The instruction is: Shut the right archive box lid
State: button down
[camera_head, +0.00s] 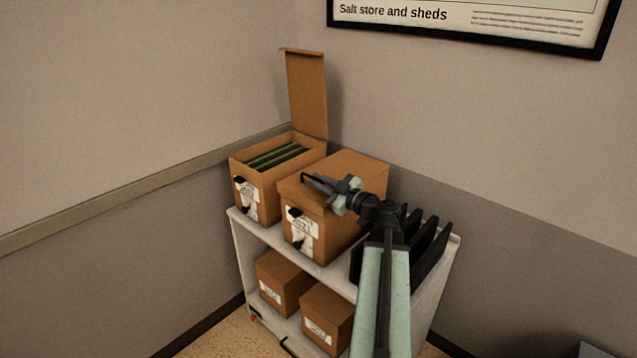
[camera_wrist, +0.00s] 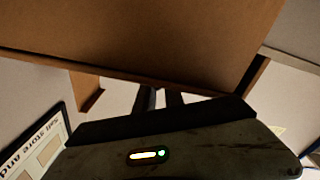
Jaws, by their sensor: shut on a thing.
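The right archive box (camera_head: 328,237) is brown cardboard with a pale label and black fittings on its front. It stands on the upper shelf of a white rack. Its lid (camera_head: 355,167) lies over the top and looks down or nearly down; I cannot tell whether a small gap is left. My gripper (camera_head: 309,179) is at the lid's front part, shut on the lid. In the wrist view the lid (camera_wrist: 150,40) fills the upper part, with the dark fingers (camera_wrist: 160,97) at its edge. My wrist hides part of the lid.
The left archive box (camera_head: 252,190) stands open, its lid (camera_head: 307,95) upright and green files inside. Black file holders (camera_head: 428,242) stand right of the right box. Smaller boxes (camera_head: 283,280) sit on the lower shelf of the white rack (camera_head: 240,235). Walls close in behind.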

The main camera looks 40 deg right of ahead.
jog(key=shift+f, duration=0.3)
jog(key=c, duration=1.5)
grip_release()
jog(key=shift+d, duration=0.1)
jog(key=s, duration=0.7)
jog(key=shift+s+d+f, duration=0.1)
jog(key=shift+s+d, duration=0.25)
